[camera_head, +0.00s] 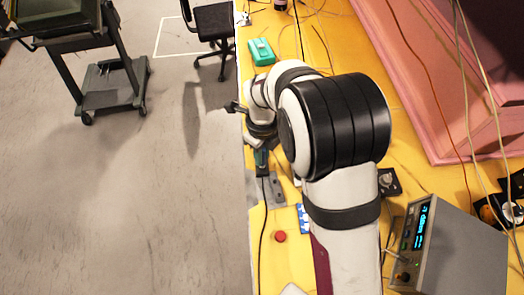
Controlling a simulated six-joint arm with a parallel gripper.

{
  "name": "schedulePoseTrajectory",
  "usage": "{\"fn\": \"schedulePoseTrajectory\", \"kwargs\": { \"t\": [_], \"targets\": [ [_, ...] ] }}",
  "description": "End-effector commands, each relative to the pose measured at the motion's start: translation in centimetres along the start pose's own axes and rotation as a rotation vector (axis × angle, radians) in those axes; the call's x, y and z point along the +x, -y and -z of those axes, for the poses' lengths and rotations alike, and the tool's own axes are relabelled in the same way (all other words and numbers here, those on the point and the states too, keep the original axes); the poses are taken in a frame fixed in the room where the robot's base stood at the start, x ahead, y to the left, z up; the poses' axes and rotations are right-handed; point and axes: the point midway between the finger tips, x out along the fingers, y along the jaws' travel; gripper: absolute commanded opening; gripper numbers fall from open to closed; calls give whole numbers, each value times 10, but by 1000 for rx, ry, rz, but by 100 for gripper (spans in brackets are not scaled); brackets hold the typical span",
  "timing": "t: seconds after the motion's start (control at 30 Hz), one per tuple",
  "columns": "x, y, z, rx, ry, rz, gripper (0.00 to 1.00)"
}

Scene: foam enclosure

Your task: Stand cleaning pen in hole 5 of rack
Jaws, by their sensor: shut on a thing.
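My gripper (261,143) is at the left edge of the yellow table, small in view and partly covered by my own arm. It is shut on a slim teal and dark item (261,158), which looks like the cleaning pen. The pen's lower end is close above a grey block (278,190) that looks like the rack. I cannot tell whether they touch. The holes of the rack are too small to make out, so hole 5 cannot be told apart. My arm hides part of the area to the right.
A green box (261,52) lies at the back of the yellow table (268,270). A red button (280,237) and a blue-white item (304,218) lie near the front. A dark cable (263,225) runs along the left. An instrument with a lit display (440,245) stands at right.

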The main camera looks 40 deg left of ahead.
Motion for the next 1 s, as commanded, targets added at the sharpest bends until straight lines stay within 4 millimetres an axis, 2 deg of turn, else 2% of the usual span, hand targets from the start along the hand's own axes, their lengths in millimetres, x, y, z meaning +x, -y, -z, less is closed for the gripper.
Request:
{"fn": "schedulePoseTrajectory", "kwargs": {
  "t": [0.27, 0.3, 0.47, 0.5, 0.8, 0.87, 1.0],
  "targets": [
    [6, 0, 0, 0, 0, 0, 0],
    [6, 0, 0, 0, 0, 0, 26],
    [6, 0, 0, 0, 0, 0, 54],
    [6, 0, 0, 0, 0, 0, 57],
    [2, 0, 0, 0, 1, 1, 57],
    [-6, 0, 0, 1, 2, 1, 57],
    [-41, 1, -1, 0, 4, 3, 57]
  ]
}}
